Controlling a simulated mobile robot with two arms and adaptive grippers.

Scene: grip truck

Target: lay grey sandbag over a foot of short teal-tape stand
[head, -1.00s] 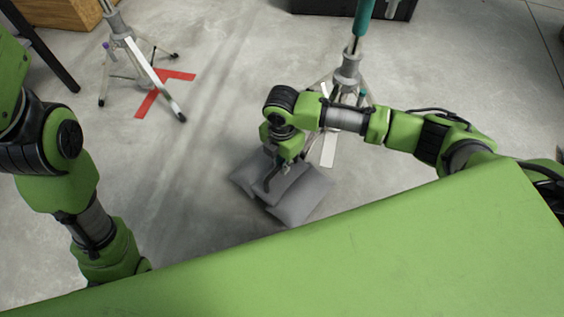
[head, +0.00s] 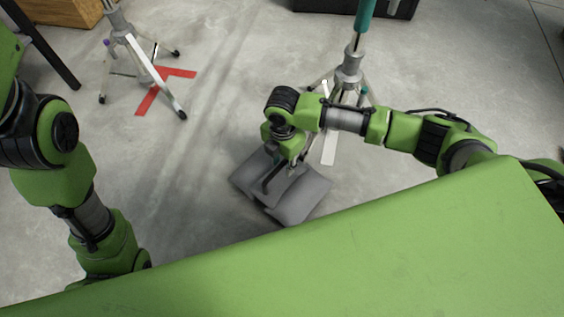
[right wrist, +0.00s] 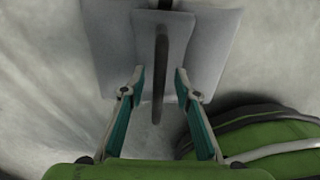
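The grey sandbag (head: 303,200) lies on the floor as two plump halves with a dark strap handle standing up between them. It also fills the upper part of the right wrist view (right wrist: 215,40). My right gripper (head: 281,177) is just above the sandbag. In the right wrist view its two fingers (right wrist: 160,98) are apart, one on each side of the dark handle (right wrist: 160,65), with gaps to it. The stand with teal on its pole (head: 348,68) is behind my right arm, which hides part of its legs. My left gripper is out of view.
Another tripod stand (head: 128,45) is at the upper left by a red tape cross (head: 150,98). A white strip (head: 328,149) lies near the sandbag. A wooden box (head: 60,12) and a dark case (head: 395,8) are at the back. Floor left of the sandbag is clear.

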